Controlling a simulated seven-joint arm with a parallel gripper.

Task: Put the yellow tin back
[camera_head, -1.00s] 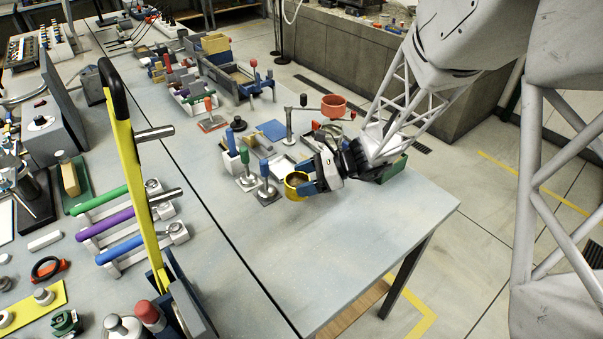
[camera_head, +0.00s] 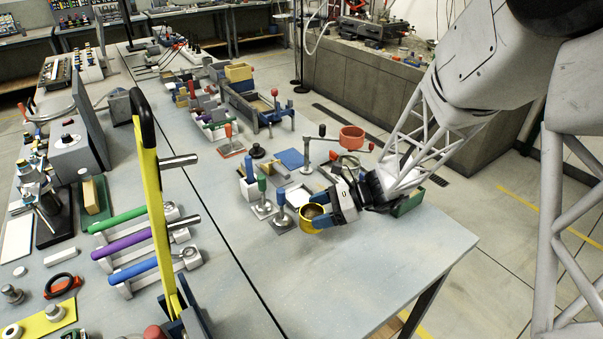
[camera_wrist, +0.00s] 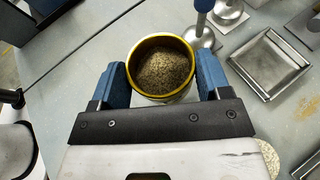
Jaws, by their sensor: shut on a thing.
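The yellow tin (camera_head: 313,222) is a short round open cup with a yellow rim, holding brown granular material. It is upright near the front right part of the table. My gripper (camera_head: 319,207) has its blue fingers on either side of the tin. In the wrist view the tin (camera_wrist: 161,90) sits between the two blue fingers of my gripper (camera_wrist: 162,86), and they are shut on it. I cannot tell whether its base touches the table.
A blue-handled tamper (camera_head: 282,210) stands just left of the tin, with a green-handled one (camera_head: 263,198) behind it. A square metal tray (camera_wrist: 269,62) lies beyond them. A red cup on a stand (camera_head: 351,137) rises behind my gripper. The table's front (camera_head: 360,265) is clear.

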